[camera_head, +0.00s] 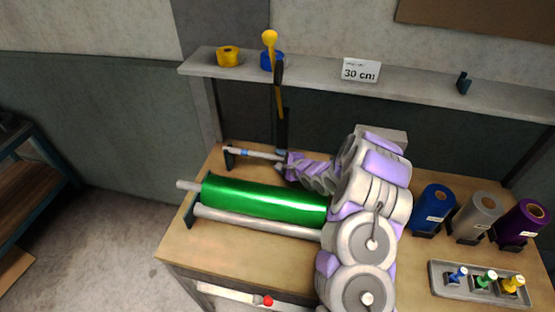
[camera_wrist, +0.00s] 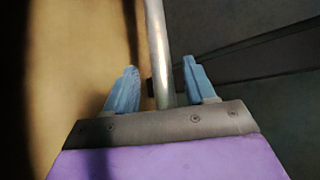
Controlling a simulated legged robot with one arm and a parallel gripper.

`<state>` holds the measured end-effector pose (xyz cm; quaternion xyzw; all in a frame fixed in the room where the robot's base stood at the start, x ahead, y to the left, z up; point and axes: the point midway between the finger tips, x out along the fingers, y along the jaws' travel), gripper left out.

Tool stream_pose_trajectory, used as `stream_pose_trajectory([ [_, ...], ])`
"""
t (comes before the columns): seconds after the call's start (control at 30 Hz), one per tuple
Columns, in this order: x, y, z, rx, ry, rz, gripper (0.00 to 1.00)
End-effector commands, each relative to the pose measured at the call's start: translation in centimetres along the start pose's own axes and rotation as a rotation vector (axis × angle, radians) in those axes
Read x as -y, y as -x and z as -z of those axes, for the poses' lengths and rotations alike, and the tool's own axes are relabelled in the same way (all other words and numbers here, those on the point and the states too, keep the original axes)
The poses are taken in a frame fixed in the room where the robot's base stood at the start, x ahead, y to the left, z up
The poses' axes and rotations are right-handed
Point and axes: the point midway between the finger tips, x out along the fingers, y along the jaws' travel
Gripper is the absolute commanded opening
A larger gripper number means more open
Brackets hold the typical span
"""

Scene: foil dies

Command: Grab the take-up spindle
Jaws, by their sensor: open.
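The take-up spindle appears to be the thin grey rod (camera_head: 250,153) with a blue band at the back of the bench, its left end at a dark bracket. My gripper (camera_head: 281,159) is at the rod's right part, and my arm hides what lies beyond. In the wrist view, the rod (camera_wrist: 157,45) runs lengthwise between the two blue fingers of my gripper (camera_wrist: 160,66). The fingers are open, with a gap on each side of the rod. Whether the rod lies level with the fingertips or below them I cannot tell.
A green foil roll (camera_head: 265,200) and a pale roller (camera_head: 260,222) lie in front of the rod. A shelf (camera_head: 315,79) runs above, with a yellow-knobbed lever (camera_head: 269,38) nearby. Blue, silver and purple rolls and a tray (camera_head: 451,287) of small stamps stand right.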

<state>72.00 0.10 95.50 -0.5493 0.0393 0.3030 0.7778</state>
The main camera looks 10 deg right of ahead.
Motion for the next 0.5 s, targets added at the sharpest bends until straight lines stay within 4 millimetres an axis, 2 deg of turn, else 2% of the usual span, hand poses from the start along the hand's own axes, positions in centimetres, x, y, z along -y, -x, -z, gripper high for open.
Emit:
stream_pose_trajectory([
  [0.17, 0.05, 0.0, -0.02, 0.0, 0.0, 0.0, 0.55],
  [0.5, 0.05, 0.0, -0.01, 0.0, 0.0, 0.0, 0.23],
])
